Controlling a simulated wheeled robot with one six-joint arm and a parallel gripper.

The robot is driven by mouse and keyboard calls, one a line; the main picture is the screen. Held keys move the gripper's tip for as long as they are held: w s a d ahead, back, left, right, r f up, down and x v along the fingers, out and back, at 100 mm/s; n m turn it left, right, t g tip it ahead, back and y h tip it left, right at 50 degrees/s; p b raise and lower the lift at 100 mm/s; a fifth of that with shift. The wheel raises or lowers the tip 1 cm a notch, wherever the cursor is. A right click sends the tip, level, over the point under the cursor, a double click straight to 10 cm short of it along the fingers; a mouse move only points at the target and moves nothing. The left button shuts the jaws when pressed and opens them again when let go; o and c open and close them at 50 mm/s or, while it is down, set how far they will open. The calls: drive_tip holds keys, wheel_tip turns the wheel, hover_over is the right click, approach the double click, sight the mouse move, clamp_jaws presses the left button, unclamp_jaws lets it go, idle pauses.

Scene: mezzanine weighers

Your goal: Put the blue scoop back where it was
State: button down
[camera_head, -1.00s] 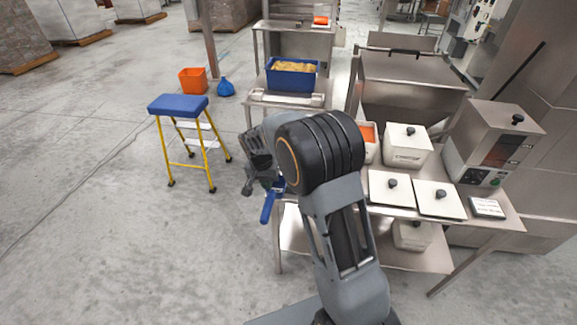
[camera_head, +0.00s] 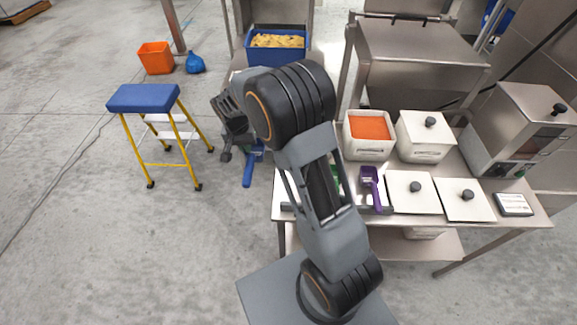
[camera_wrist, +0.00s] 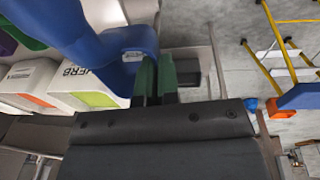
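The blue scoop (camera_head: 248,172) hangs below my gripper (camera_head: 238,153) in the head view, in the air off the left side of the steel table (camera_head: 283,207). In the wrist view the scoop (camera_wrist: 95,42) is large and close at upper left, running to the green-padded fingertips (camera_wrist: 156,80). The fingers are close together, shut on the scoop. On the table a purple scoop (camera_head: 370,188) lies in front of the bins. A green item (camera_head: 335,178), perhaps another scoop, is mostly hidden by my arm.
An open bin of orange contents (camera_head: 368,135) and a lidded white bin (camera_head: 424,137) stand on the table, with white lids (camera_head: 411,190) in front. A blue crate (camera_head: 276,43) is behind. A blue-topped step stool (camera_head: 143,98) and orange bucket (camera_head: 155,57) stand left; floor between is clear.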

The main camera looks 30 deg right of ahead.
drive_tip(key=s+d+f+p, duration=0.1)
drive_tip(key=s+d+f, duration=0.1)
drive_tip(key=d, duration=0.1)
drive_tip(key=s+d+f+p, duration=0.1)
drive_tip(key=d+f, duration=0.2)
drive_tip(key=d, duration=0.1)
drive_tip(key=s+d+f+p, duration=0.1)
drive_tip(key=s+d+f, duration=0.1)
drive_tip(key=d, duration=0.1)
drive_tip(key=shift+s+d+f, duration=0.3)
drive_tip(key=shift+d+f, duration=0.1)
drive_tip(key=shift+s+d+f+p, duration=0.3)
drive_tip(key=shift+d+f, duration=0.15)
drive_tip(key=shift+f, duration=0.15)
drive_tip(key=shift+s+d+f, duration=0.1)
drive_tip(key=shift+d+f, duration=0.05)
drive_tip(key=shift+f, duration=0.8)
drive_tip(key=shift+d+f, duration=0.1)
drive_tip(key=shift+f, duration=0.8)
drive_tip(key=c, duration=1.8)
unclamp_jaws()
drive_tip(key=shift+o, duration=2.2)
